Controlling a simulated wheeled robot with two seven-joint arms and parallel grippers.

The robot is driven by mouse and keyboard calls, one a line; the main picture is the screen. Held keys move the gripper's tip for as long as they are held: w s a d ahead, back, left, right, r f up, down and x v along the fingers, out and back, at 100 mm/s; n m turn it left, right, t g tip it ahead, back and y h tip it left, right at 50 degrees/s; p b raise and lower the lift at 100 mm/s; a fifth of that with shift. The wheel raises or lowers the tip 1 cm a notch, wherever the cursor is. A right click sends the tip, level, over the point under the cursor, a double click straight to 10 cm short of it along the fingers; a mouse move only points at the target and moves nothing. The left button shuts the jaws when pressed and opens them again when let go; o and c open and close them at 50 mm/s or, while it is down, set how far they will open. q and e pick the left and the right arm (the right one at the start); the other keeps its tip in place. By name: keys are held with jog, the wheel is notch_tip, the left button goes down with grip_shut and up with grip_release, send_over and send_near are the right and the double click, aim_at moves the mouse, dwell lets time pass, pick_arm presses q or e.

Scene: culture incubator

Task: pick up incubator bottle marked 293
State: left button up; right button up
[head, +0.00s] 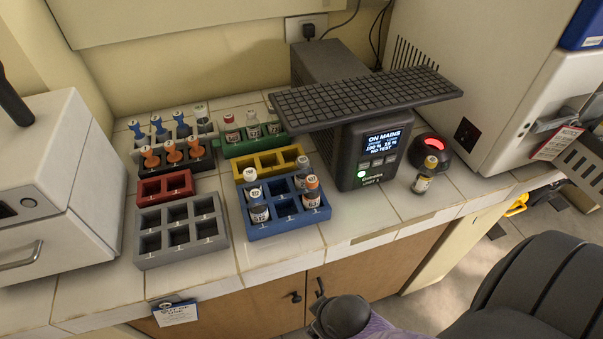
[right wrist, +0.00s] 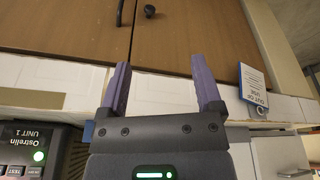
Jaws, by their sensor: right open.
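No label that I can read clearly shows 293, so I cannot tell which bottle it is. The blue rack (head: 290,226) holds several bottles, among them a white-capped one (head: 258,210) and an orange-capped one (head: 311,193). A yellow-capped bottle (head: 424,176) stands alone on the counter, right of the dark power unit. The green rack (head: 250,146) holds several bottles, one red-capped (head: 232,131). My right gripper (right wrist: 163,72) is open and empty in the right wrist view, facing the wooden cupboard front, apart from all bottles. My left gripper is out of view.
The dark power unit (head: 362,160) has a grid shelf (head: 365,97) overhanging the counter. A red-lit device (head: 430,150) sits behind the lone bottle. Empty grey (head: 180,252), red (head: 165,187) and yellow (head: 270,164) racks stand left.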

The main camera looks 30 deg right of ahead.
jog(key=w+d+r+t+p, duration=0.1)
jog(key=w+r+t+p, duration=0.1)
jog(key=w+r, duration=0.45)
jog(key=t+y, duration=0.2)
jog(key=t, duration=0.4)
send_near(307, 164)
jog(key=b+x, duration=0.5)
jog(key=x, duration=0.4)
jog(key=shift+w+f, duration=0.15)
jog(key=shift+f, duration=0.2)
jog(key=shift+w+a+f+b, duration=0.1)
jog(key=shift+w+b, duration=0.2)
grip_shut()
